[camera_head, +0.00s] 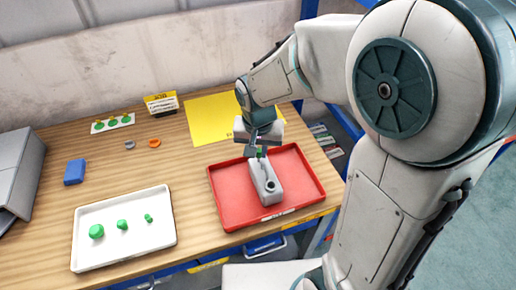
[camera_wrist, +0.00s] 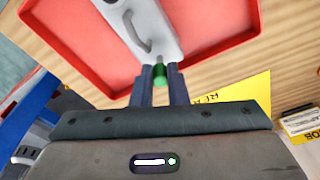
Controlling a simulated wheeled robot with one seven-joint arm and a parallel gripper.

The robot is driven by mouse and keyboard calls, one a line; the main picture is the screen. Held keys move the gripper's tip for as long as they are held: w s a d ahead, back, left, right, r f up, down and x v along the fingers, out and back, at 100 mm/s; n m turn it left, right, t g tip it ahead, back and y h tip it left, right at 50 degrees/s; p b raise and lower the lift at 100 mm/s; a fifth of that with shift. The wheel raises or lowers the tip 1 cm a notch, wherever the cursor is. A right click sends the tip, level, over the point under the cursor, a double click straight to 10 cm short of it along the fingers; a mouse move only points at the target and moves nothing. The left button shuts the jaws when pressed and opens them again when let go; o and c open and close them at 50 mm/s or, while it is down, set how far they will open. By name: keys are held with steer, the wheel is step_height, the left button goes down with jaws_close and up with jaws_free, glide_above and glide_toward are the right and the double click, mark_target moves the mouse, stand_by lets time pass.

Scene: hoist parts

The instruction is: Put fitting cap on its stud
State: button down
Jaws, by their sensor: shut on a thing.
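My gripper (camera_head: 259,152) is shut on a small green cap (camera_wrist: 160,75), which shows between the fingertips in the wrist view. It is over the far end of a grey hoist part (camera_head: 262,177). The hoist part lies in a red tray (camera_head: 229,208) and has a raised handle and a round dark opening at its near end. In the wrist view the grey part (camera_wrist: 148,28) is just beyond the fingertips.
A white tray (camera_head: 125,254) at the front left holds three green pieces of different sizes. A blue block (camera_head: 74,172), a grey ring (camera_head: 130,145), an orange ring (camera_head: 154,143) and a card with green dots (camera_head: 112,123) lie farther back. A yellow sheet (camera_head: 207,119) lies behind the red tray.

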steer(key=shift+f+b, duration=0.5)
steer(key=shift+f, duration=0.1)
stand_by(0.6)
steer(key=shift+f+b, duration=0.35)
steer(key=c, duration=1.3)
jaws_free()
steer(key=shift+c, duration=0.2)
